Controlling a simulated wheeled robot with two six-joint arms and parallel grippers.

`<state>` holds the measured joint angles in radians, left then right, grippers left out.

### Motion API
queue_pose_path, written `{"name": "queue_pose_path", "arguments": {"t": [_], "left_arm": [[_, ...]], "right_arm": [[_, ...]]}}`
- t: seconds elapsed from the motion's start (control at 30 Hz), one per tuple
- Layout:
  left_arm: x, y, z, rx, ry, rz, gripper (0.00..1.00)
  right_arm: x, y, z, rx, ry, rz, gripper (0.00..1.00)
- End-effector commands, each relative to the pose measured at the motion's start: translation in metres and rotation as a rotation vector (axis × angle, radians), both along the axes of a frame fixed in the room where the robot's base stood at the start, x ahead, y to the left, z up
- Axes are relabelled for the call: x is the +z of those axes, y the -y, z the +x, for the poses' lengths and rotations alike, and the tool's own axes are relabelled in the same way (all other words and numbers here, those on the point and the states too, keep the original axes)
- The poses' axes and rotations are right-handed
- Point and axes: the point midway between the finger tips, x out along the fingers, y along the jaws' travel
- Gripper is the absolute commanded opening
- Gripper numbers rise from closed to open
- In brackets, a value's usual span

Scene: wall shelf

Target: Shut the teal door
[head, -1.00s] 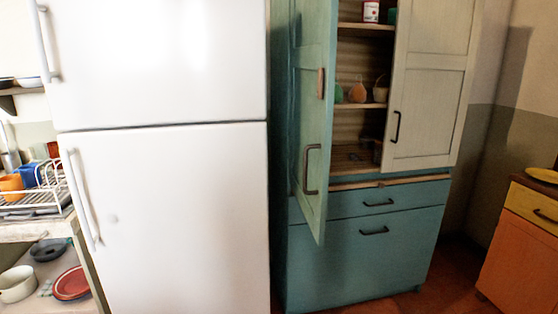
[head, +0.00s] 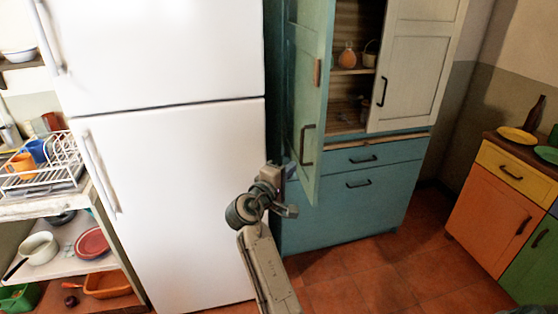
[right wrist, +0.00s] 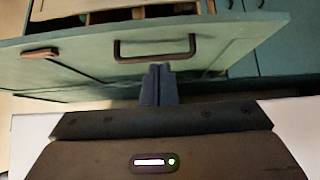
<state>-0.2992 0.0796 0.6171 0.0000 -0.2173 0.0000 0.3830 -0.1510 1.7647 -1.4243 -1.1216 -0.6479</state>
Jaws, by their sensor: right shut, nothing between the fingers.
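The teal door (head: 309,105) hangs partly open on the left of the tall cabinet, its outer face toward the fridge. Its dark handle (head: 307,146) is low on that face. My right gripper (head: 289,168) is just left of the door's lower part, near the handle. In the right wrist view the closed fingers (right wrist: 158,84) point at the teal door (right wrist: 85,58), just below the handle (right wrist: 155,48) in the picture. They hold nothing. I cannot tell whether the tips touch the door. My left gripper is not in view.
The white fridge (head: 165,170) stands close on the left of the door. The cabinet's cream door (head: 410,75) is beside the opening, with jars on the shelves inside. Teal drawers (head: 350,205) are below. Red floor is free at the right, before the orange cupboard (head: 498,205).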

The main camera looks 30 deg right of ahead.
Motion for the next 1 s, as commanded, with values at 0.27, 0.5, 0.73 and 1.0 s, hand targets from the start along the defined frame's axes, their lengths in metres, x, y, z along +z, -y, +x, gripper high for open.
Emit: {"name": "queue_pose_path", "arguments": {"t": [0.27, 0.5, 0.73, 1.0], "left_arm": [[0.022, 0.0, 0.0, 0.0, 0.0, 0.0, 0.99], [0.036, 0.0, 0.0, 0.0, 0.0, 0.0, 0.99], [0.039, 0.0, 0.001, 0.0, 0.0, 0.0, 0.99], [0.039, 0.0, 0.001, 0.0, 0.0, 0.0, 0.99]], "right_arm": [[0.004, 0.041, 0.021, -0.003, -0.002, -0.003, 0.0], [0.002, 0.073, 0.039, -0.001, -0.002, 0.0, 0.0], [-0.001, 0.083, 0.045, -0.001, 0.0, 0.004, 0.0], [-0.002, 0.083, 0.045, 0.0, 0.0, 0.004, 0.0]]}}
